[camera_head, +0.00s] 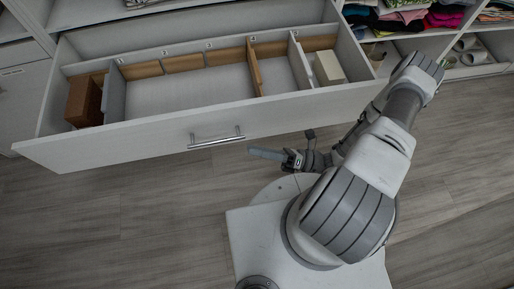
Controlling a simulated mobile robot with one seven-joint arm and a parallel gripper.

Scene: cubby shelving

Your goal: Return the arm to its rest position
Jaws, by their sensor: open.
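My gripper (282,143) is above the floor, just in front of the open drawer and right of the drawer's metal handle (216,137). Its two fingers are spread apart, with one pointing left and one pointing up. Nothing shows between them. My arm rises from the white base at the lower middle, reaches up and right to a bent elbow, then folds back down toward the gripper. The forearm is partly hidden behind the upper arm.
The open drawer (130,139) has dividers, a brown block (83,101) at its left end and a cream box (329,68) at its right. Shelves with folded clothes (408,15) and rolled items (466,48) stand at upper right. The wooden floor (120,225) is clear.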

